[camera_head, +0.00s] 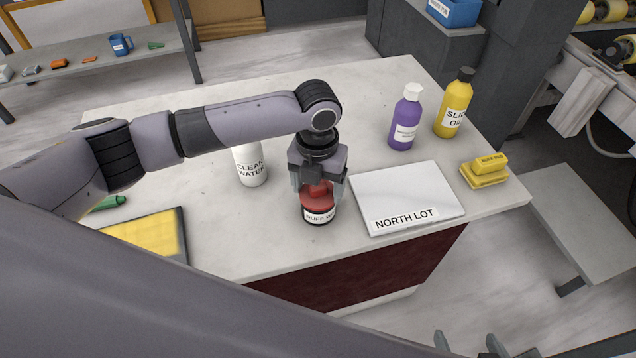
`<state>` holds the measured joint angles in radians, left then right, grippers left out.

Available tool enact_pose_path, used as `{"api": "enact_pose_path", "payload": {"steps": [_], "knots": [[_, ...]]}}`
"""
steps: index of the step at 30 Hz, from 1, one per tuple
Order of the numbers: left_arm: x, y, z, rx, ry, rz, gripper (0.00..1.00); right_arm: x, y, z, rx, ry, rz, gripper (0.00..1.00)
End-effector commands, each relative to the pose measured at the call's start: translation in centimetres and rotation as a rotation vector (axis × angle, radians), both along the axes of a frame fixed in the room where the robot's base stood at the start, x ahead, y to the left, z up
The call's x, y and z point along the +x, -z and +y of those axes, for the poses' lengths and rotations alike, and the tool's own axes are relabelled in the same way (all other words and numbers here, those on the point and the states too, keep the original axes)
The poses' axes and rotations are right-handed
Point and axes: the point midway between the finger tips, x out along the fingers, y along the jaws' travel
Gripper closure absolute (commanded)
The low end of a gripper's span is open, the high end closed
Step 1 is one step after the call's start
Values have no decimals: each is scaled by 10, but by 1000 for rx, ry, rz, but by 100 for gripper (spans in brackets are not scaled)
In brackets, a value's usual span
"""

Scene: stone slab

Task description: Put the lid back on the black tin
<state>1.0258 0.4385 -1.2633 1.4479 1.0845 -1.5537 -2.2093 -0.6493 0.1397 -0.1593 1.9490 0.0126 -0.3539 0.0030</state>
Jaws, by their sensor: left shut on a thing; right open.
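The black tin (319,220) stands on the stone slab, with a white label that reads roughly "BUFF WAX" and a dark lower rim. The red lid (318,202) is directly over the tin's top, with no clear gap showing. I cannot tell whether it is fully seated. My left gripper (319,186) points down from above and is shut on the lid's upper part; its fingers hide some of it. My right gripper (470,344) is open and empty at the bottom edge of the view, away from the slab.
A white bottle (250,167) stands behind left of the tin. A "NORTH LOT" panel (405,190) lies close to its right. Purple (405,122) and yellow (453,106) bottles and yellow blocks (485,172) are farther right. A dark-edged yellow tray (183,235) lies left.

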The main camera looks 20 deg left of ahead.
Motion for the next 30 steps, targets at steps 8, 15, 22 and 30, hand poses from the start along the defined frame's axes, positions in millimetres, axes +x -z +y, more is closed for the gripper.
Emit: {"api": "enact_pose_path", "payload": {"steps": [8,15,22,30], "knots": [[0,-1,0,0,0,0,53,0,-3,0,0,0,0,6],[0,-1,0,0,0,-1,53,0,-8,0,0,0,0,6],[0,0,0,0,0,-1,53,0,-7,0,0,0,0,6],[0,0,0,0,0,0,0,0,-7,0,0,0,0,6]]}}
